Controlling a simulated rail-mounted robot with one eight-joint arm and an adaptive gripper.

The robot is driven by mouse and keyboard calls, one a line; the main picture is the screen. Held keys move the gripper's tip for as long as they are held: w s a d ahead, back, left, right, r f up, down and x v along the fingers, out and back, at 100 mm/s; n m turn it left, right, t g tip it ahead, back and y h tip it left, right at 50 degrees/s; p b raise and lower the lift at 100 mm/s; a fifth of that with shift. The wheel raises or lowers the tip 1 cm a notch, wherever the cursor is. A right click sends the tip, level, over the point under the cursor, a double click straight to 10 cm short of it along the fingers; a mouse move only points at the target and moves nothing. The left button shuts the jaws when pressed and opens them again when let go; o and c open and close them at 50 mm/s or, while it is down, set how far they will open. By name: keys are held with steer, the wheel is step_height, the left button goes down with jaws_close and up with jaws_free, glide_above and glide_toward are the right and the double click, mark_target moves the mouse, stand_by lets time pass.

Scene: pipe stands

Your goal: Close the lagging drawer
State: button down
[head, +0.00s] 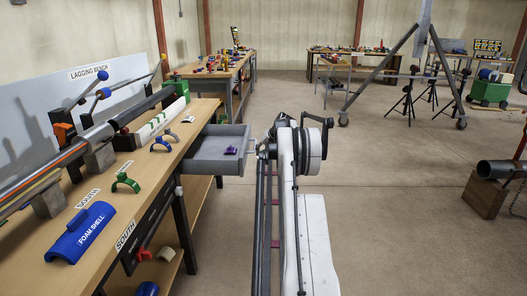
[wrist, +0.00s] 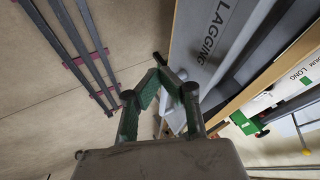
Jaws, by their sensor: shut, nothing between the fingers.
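The grey lagging drawer (head: 207,167) stands pulled out from the bench in the head view, with a small purple item (head: 231,150) inside. Its front, lettered LAGGING, fills the upper right of the wrist view (wrist: 208,42). My gripper (head: 264,151) is at the drawer's front, on its right side in the head view, partly hidden by my arm. In the wrist view the green-padded fingers (wrist: 161,76) come together with nothing between them. They overlap the left edge of the drawer front there; I cannot tell whether they touch it.
The wooden lagging bench (head: 185,140) carries a blue foam shell (head: 82,232), a green clip (head: 126,182) and a long pipe on stands. A table (head: 222,75) with several items stands behind. The floor (head: 390,210) right of my arm is clear.

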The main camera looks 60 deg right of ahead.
steer(key=w, duration=0.1)
steer(key=w+a+f+b, duration=0.1)
steer(key=w, duration=0.1)
steer(key=w+a+f, duration=0.1)
steer(key=w, duration=0.1)
steer(key=shift+w+f+b, duration=0.1)
steer(key=shift+f+b, duration=0.05)
steer(key=shift+b, duration=0.2)
